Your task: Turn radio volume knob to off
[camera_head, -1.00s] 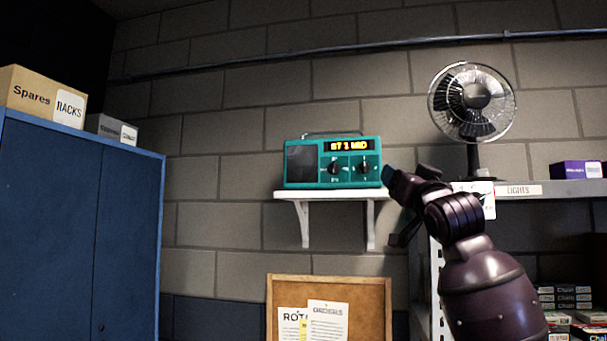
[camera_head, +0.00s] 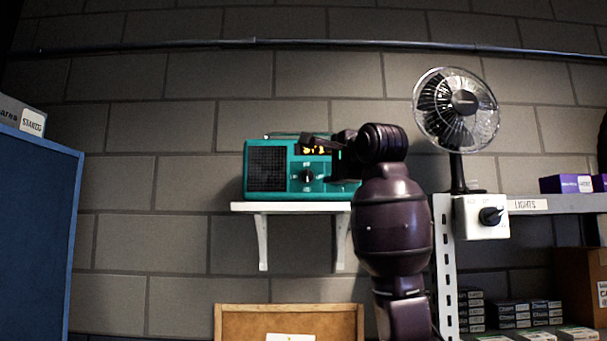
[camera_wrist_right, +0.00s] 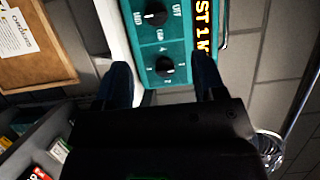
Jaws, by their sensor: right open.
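A teal radio (camera_head: 267,170) with a dark speaker grille and a lit yellow display stands on a small white wall shelf (camera_head: 290,207). Its left knob (camera_head: 307,176) shows in the head view; my right gripper (camera_head: 320,160) and wrist hide the right part of its face. In the right wrist view, turned sideways, the radio (camera_wrist_right: 177,40) shows two black knobs. The upper knob (camera_wrist_right: 155,15) has a label that looks like OFF beside it. The other knob (camera_wrist_right: 166,67) lies between the open fingers of my right gripper (camera_wrist_right: 163,72), with gaps on both sides. My left gripper is out of view.
A desk fan (camera_head: 457,110) and a white box with a black knob (camera_head: 482,217) are right of my right arm, by a metal shelf unit (camera_head: 446,270). A corkboard (camera_head: 235,320) hangs below. A blue cabinet (camera_head: 35,220) stands left; the wall between is bare.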

